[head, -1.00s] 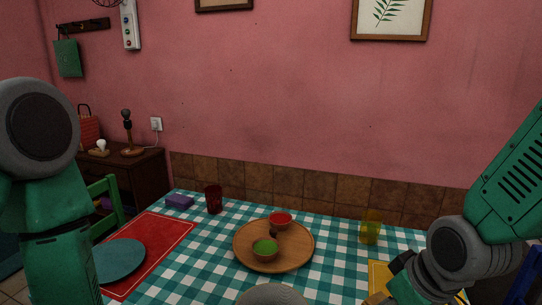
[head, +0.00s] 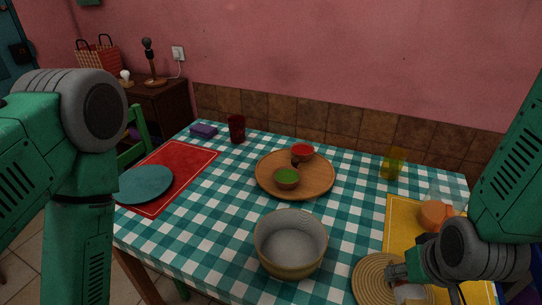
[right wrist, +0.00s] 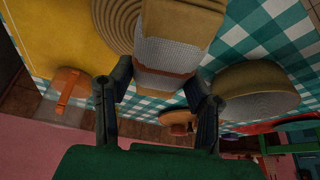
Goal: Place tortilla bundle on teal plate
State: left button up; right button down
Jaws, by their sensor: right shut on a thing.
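The teal plate (head: 146,184) lies on the red placemat (head: 184,163) at the left of the table in the head view. My right gripper (head: 398,276) is at the table's near right, over the round woven mat (head: 369,283). In the right wrist view, my right gripper (right wrist: 163,92) is shut on the tortilla bundle (right wrist: 168,55), a tan stack with a whitish wrap around its middle. In the head view, only a small part of the bundle (head: 410,292) shows below the gripper. My left arm stands at the left, but its gripper is out of view.
A deep bowl (head: 290,246) stands at the near middle. A round wooden tray (head: 322,184) holds a green-filled bowl (head: 286,177) and a red-filled bowl (head: 302,150). A dark red cup (head: 237,129) and a yellow cup (head: 394,163) stand farther back. An orange mug (head: 434,215) is at right.

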aim_at(143, 182)
jog(key=i+j+u, duration=1.1)
jog(key=i, duration=0.25)
